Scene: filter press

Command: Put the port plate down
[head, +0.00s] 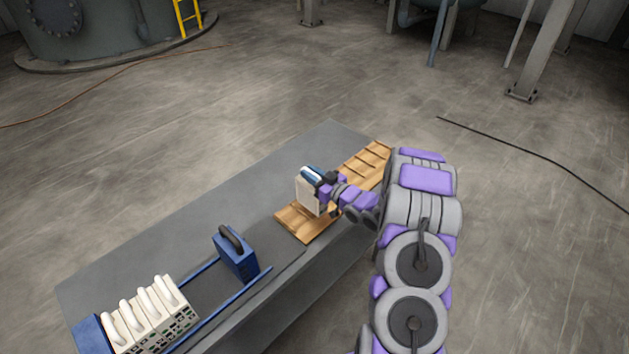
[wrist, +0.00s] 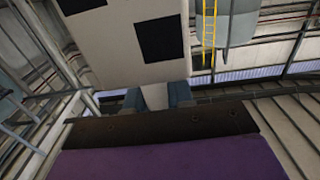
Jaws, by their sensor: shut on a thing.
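The port plate (head: 308,194) is a cream plate with a blue and white handle at its top. It is upright in my gripper (head: 326,184), at the near part of a slatted wooden rack (head: 296,222) on the grey table. I cannot tell whether its lower edge touches the rack. In the wrist view, the plate (wrist: 120,35) fills the upper middle, cream with dark square openings. My gripper (wrist: 155,97) is shut on it, with its fingers at the plate's lower edge in that view.
The grey table (head: 190,245) carries a blue press frame with a blue end block (head: 235,252) and several cream plates (head: 150,315) at the near left. Two blue rails (head: 235,305) run between them. The far left of the tabletop is clear.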

